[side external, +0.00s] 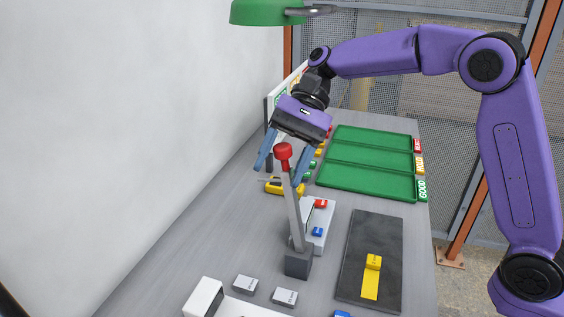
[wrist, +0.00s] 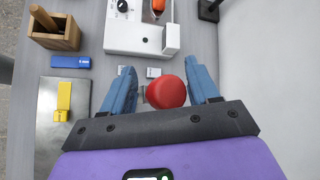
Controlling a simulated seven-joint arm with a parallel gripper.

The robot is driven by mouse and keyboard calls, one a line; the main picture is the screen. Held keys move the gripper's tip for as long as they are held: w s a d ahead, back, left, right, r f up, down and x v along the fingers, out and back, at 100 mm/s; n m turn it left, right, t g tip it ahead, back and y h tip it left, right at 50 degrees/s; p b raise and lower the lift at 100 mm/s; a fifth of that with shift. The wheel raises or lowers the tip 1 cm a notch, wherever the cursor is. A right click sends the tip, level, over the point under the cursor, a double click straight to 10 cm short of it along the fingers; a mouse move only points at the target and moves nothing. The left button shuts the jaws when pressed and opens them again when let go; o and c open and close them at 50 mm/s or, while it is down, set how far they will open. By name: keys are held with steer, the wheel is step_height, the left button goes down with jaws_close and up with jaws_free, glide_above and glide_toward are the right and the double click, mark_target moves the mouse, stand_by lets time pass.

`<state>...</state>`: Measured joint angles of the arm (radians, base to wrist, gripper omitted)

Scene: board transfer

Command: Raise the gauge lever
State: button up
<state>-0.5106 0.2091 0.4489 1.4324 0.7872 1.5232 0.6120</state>
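The gauge lever is a grey bar (side external: 295,220) with a red knob (side external: 283,151) on top. It rises nearly upright, leaning slightly, from a dark grey base block (side external: 298,262) on the bench. My gripper (side external: 284,166) is above the lever with its blue fingers apart and pointing down. In the wrist view the red knob (wrist: 166,92) lies between the open fingers (wrist: 160,88), with a gap visible on both sides. The lever's bar is hidden behind the knob there. I cannot tell how far the fingertips reach below the knob.
A dark plate (side external: 358,283) with a yellow piece (side external: 371,284) lies right of the lever. Green trays (side external: 367,180) stand behind. A yellow tool (side external: 284,187) lies near the wall. The wrist view shows a white device (wrist: 136,40), a wooden box (wrist: 54,34) and a blue block (wrist: 70,62).

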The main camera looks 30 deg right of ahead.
steer(key=shift+w, duration=0.1)
steer(key=shift+d+r, duration=0.15)
steer(key=shift+r, duration=0.05)
steer(key=shift+v, duration=3.55)
steer(key=s+d+f+n+t+h, duration=0.1)
steer(key=s+d+f+n, duration=0.4)
steer(key=s, duration=0.5)
steer(key=s+d+f+n+t+h, duration=0.2)
steer(key=s+d+f+n+h, duration=0.2)
steer(key=s+d+n, duration=0.3)
steer(key=s+d+f+n+t+h, duration=0.2)
steer(key=s+d+f+n, duration=0.3)
steer(key=s, duration=0.8)
steer(key=d+f, duration=0.2)
steer(key=d, duration=0.2)
steer(key=shift+s+n+h, duration=0.2)
steer(key=shift+n+h, duration=0.1)
steer(key=shift+n, duration=0.1)
